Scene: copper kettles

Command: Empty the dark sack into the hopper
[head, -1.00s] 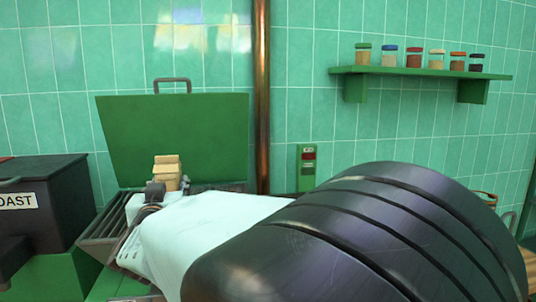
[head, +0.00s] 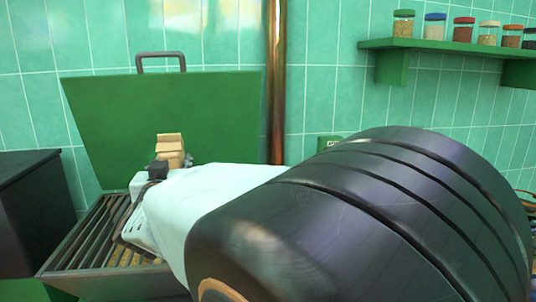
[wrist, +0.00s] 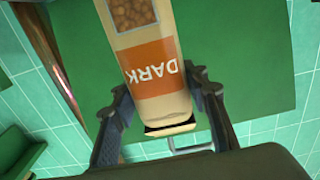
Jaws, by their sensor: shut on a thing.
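The dark sack (head: 170,146) is a small tan pack with folded top, seen beyond my arm in the head view. In the wrist view the sack (wrist: 150,52) has an orange label reading DARK, upside down in the picture, and a window showing brown beans. My gripper (wrist: 158,88) is shut on it, one finger on each side. My gripper also shows in the head view (head: 158,172), partly hidden by my arm. Below it is an open bin with dark bars (head: 82,240) and a raised green lid (head: 160,115); it looks like the hopper, though no label shows.
A dark box (head: 30,195) stands left of the barred bin. A copper pipe (head: 275,80) runs up the tiled wall behind. A green shelf (head: 440,46) with several jars is at upper right. My arm hides much of the lower right.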

